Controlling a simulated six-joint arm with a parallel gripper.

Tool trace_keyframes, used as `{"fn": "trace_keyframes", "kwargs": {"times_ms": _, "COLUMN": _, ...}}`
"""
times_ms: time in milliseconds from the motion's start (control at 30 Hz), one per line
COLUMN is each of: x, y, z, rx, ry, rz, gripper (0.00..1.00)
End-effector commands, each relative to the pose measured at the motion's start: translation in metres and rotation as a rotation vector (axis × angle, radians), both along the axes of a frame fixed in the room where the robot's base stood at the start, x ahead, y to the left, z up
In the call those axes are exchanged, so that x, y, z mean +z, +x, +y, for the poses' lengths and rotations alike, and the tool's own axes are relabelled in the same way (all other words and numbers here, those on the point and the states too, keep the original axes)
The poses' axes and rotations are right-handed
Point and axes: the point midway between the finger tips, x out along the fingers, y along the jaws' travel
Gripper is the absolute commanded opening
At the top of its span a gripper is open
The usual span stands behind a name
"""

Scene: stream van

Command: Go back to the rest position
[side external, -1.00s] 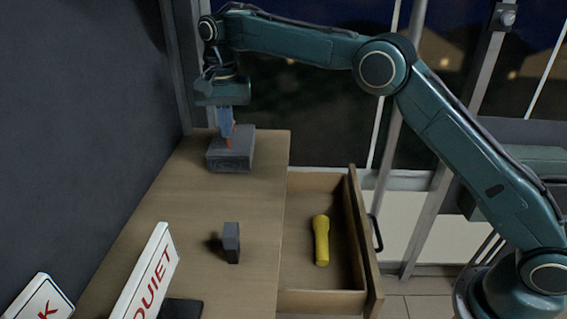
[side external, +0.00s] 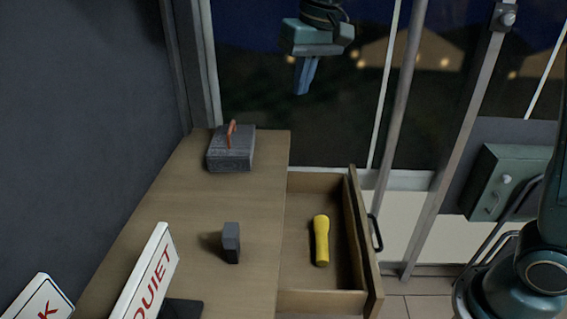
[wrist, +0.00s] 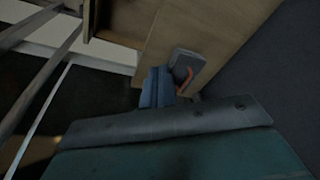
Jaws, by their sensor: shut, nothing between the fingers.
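My gripper (side external: 303,78) hangs in the air at the top middle of the side view, pointing down, above and to the right of the far end of the table. Its blue fingers are together and hold nothing. It also shows in the wrist view (wrist: 157,88). A grey box with an orange-red handle (side external: 230,155) sits on the far end of the wooden table, apart from my gripper. The box also shows in the wrist view (wrist: 192,65), beyond the fingers.
An open wooden drawer (side external: 357,235) juts out at the table's right, with a yellow flashlight (side external: 321,240) inside. A small dark grey block (side external: 231,243) stands on the table (side external: 180,205). Metal posts (side external: 440,170) stand behind.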

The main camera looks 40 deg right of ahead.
Motion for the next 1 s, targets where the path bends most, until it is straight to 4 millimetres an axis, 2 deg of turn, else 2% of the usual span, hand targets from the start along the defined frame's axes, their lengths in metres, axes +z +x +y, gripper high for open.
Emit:
{"fn": "trace_keyframes", "kwargs": {"times_ms": 33, "x": 0.005, "y": -0.013, "z": -0.005, "rx": 0.009, "ry": -0.001, "rz": -0.015, "gripper": 0.0}}
{"fn": "trace_keyframes", "kwargs": {"times_ms": 200, "x": 0.011, "y": -0.052, "z": -0.018, "rx": 0.035, "ry": -0.009, "rz": -0.055, "gripper": 0.0}}
{"fn": "trace_keyframes", "kwargs": {"times_ms": 467, "x": 0.01, "y": -0.113, "z": -0.035, "rx": 0.057, "ry": -0.024, "rz": -0.116, "gripper": 0.0}}
{"fn": "trace_keyframes", "kwargs": {"times_ms": 767, "x": -0.008, "y": -0.182, "z": -0.053, "rx": 0.083, "ry": -0.053, "rz": -0.184, "gripper": 0.0}}
{"fn": "trace_keyframes", "kwargs": {"times_ms": 1000, "x": -0.035, "y": -0.233, "z": -0.064, "rx": 0.103, "ry": -0.082, "rz": -0.238, "gripper": 0.0}}
